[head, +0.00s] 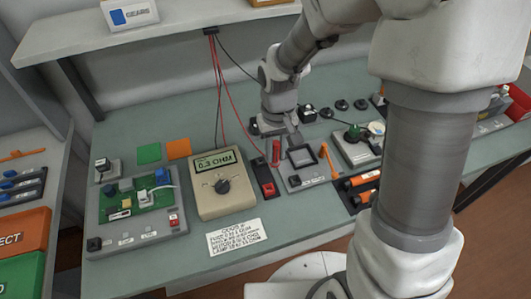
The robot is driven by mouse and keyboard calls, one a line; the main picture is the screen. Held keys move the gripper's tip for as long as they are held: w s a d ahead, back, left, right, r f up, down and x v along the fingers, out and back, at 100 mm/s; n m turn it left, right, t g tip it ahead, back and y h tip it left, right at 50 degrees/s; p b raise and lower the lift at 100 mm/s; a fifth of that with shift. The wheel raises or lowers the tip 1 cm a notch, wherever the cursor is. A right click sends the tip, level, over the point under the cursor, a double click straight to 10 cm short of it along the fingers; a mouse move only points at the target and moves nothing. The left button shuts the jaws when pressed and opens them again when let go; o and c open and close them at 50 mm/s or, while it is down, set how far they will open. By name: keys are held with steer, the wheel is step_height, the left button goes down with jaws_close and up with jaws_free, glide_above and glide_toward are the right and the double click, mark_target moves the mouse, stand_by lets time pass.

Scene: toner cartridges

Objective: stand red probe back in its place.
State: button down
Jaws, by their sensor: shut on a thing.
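The red probe (276,153) stands about upright below my gripper (276,140), which is shut on its upper part. A thin red cable loops down beside it from the shelf edge. A narrow dark block (261,171) with a red square at its front end lies just below and left of the probe, beside the meter. I cannot tell whether the probe's tip touches this block or hangs above it. The beige meter (226,184) reads 0.3 OHM and stands left of the probe.
A grey fixture with a square frame (303,156) and an orange lever are close on the right. A green circuit board (139,199) on a grey base is at left. A white instruction card (234,238) lies in front of the meter. Orange cylinders (362,180) lie further right.

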step_height(320, 180, down, 7)
steer(key=s+a+b, duration=0.1)
steer(key=b, duration=0.3)
steer(key=shift+a+r+b, duration=0.2)
steer(key=shift+a+b, duration=0.1)
steer(key=shift+b, duration=0.1)
steer(key=shift+s+f, duration=0.15)
steer(key=shift+f, duration=0.05)
stand_by(0.5)
steer(key=shift+f+b, duration=0.8)
steer(key=shift+b, duration=0.1)
steer(key=shift+f+b, duration=0.65)
steer(key=shift+f, duration=0.1)
stand_by(0.8)
steer(key=c, duration=0.6)
jaws_free()
